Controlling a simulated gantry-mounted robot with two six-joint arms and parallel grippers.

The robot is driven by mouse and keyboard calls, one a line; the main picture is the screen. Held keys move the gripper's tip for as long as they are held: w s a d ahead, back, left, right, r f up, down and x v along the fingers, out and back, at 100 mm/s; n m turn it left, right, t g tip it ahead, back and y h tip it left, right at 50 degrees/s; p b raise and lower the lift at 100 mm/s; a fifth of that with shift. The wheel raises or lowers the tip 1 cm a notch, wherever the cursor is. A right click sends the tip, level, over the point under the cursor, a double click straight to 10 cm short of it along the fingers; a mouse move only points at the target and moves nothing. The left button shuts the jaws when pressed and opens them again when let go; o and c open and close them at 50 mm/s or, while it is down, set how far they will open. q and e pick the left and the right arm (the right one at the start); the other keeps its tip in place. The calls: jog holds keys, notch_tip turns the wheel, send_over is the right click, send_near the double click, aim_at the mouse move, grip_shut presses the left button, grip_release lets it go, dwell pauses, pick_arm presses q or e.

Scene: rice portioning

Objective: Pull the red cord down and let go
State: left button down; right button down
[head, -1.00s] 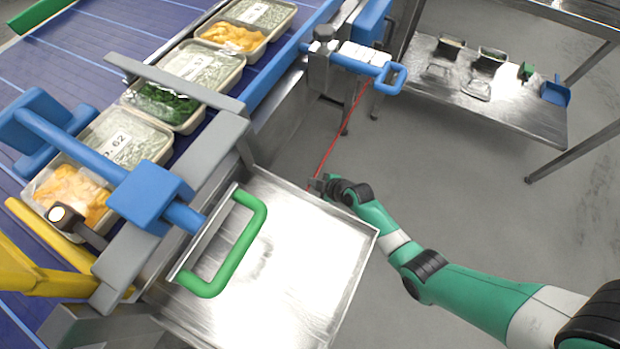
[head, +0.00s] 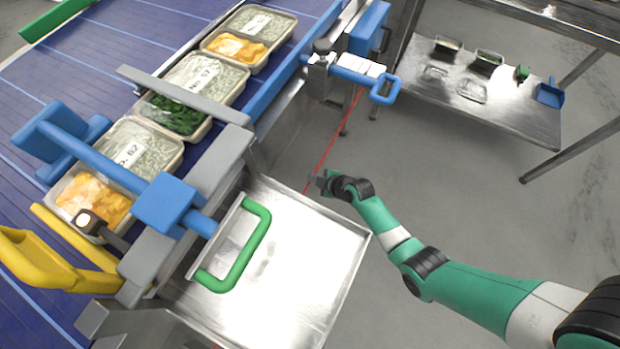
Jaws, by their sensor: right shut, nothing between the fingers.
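The red cord (head: 335,133) is a thin line in the head view. It runs from beside the blue handle at the top down and left to the back edge of the steel tray. My right gripper (head: 316,181) is at the tray's back edge, close to the cord's lower visible part. It is small in the picture, shut, with nothing in it. I cannot tell whether it touches the cord. The cord's lower end is hidden. My left gripper does not show.
A steel tray (head: 300,262) with a green handle (head: 262,243) lies below. At left, a blue conveyor (head: 100,75) carries several filled food containers. A blue loop handle (head: 385,90) stands above the cord. A steel shelf (head: 520,118) at right holds small containers and a blue scoop (head: 549,93).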

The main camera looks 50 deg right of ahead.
jog(key=shift+r, duration=0.2)
notch_tip(320, 180, up, 5)
jog(key=p, duration=0.4)
dwell(0.4)
jog(key=shift+w, duration=0.1)
dwell(0.5)
